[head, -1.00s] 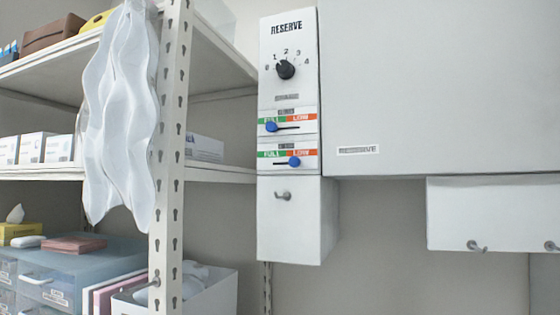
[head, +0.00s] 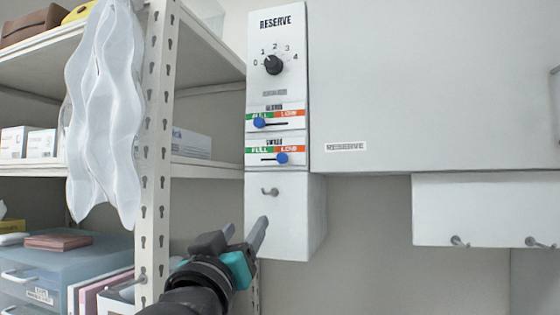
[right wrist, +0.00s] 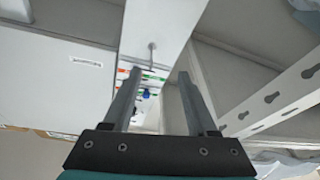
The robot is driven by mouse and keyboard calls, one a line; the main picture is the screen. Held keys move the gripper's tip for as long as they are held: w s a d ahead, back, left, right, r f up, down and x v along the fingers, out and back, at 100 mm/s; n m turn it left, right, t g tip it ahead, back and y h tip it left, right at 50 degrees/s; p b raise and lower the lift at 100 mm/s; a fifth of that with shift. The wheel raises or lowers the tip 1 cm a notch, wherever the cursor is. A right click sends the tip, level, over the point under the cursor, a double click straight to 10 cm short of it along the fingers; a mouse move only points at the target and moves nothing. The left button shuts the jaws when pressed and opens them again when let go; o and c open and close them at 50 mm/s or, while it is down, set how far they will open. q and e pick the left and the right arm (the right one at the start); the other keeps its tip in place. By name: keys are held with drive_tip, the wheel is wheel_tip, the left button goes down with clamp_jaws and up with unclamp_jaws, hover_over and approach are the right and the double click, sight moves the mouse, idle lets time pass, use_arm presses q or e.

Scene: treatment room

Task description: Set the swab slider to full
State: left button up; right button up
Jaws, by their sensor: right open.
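A white RESERVE panel (head: 292,85) holds two sliders with blue knobs. The lower slider's small label is blurred but looks like the swab one. Its knob (head: 282,158) sits right of centre, at the red LOW side. The upper slider's knob (head: 260,123) sits at the left, under the green FULL side. My right gripper (head: 246,229) is open and empty, below the panel and in front of the white box under it. In the right wrist view a blue knob (right wrist: 146,92) shows between my open fingers, beyond the tips. My left gripper is not in view.
A round dial (head: 273,65) sits above the sliders. A hook (head: 269,191) sticks out of the white box (head: 290,235) below them. A shelf post (head: 154,150) and hanging white sheet (head: 105,120) stand left. A large grey cabinet (head: 430,90) is at the right.

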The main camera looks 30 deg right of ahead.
sight(281, 161)
drive_tip(key=s+r+m+h, duration=0.2)
drive_tip(key=s+r, duration=0.1)
drive_tip(key=r, duration=0.3)
drive_tip(key=shift+g, duration=0.4)
drive_tip(key=p+x, duration=0.4)
drive_tip(key=x, duration=1.1)
drive_tip(key=shift+s+d+r, duration=0.15)
drive_tip(key=shift+d, duration=0.1)
clamp_jaws()
